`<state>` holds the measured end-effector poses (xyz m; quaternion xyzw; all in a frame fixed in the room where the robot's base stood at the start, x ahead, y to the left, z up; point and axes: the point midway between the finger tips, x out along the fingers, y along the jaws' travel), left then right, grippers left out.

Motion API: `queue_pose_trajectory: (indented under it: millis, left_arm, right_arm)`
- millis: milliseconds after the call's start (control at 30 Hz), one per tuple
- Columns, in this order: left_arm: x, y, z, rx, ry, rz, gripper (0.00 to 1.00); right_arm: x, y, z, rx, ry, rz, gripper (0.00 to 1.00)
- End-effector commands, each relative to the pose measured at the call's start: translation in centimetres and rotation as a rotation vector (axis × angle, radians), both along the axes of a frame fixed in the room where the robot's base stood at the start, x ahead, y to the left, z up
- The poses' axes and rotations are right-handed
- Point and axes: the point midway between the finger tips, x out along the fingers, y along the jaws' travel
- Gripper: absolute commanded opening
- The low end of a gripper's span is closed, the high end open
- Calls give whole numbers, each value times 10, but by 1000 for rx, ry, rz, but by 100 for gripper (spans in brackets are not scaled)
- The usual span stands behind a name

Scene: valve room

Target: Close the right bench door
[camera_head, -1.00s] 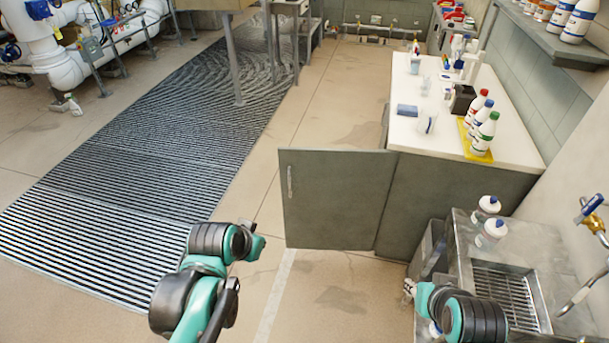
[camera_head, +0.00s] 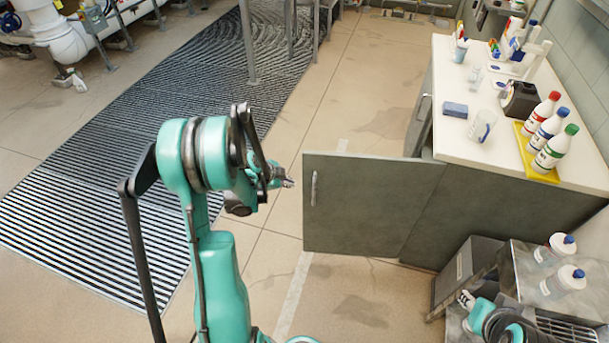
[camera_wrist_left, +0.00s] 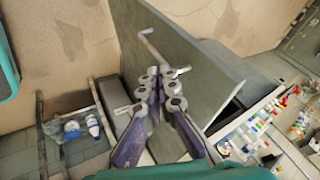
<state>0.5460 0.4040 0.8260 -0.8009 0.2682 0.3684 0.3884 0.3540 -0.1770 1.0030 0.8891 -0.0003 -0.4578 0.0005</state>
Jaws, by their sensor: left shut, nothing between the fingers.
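The grey bench door (camera_head: 370,205) stands open, swung out to the left from the white-topped bench (camera_head: 590,190). Its bar handle (camera_head: 314,188) is near its free left edge. In the left wrist view, the door (camera_wrist_left: 185,50) and handle (camera_wrist_left: 152,46) are just beyond the fingers. My left gripper (camera_head: 286,182) is shut and empty, just left of the door's free edge in the head view; its closed fingers also show in the wrist view (camera_wrist_left: 160,84). I cannot tell if they touch the door. My right gripper (camera_head: 466,299) is low at the right; its jaw state is unclear.
On the bench, several bottles stand on a yellow tray (camera_head: 540,172), near a blue sponge (camera_head: 455,109) and a cup (camera_head: 483,125).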

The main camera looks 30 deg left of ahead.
Motion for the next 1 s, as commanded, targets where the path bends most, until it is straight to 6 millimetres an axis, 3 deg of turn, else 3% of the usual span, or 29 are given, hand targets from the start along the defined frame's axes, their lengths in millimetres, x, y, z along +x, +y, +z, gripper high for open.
queue_pose_trajectory:
  millis: [500,700,1000]
  left_arm:
    - [58,-15,-81,0,1,-2,0]
    - [83,-2,-78,0,1,0,0]
    - [93,3,-76,0,2,1,0]
  right_arm:
    - [0,0,-39,0,0,0,32]
    - [0,0,-46,0,0,0,32]
    - [0,0,-48,0,0,0,32]
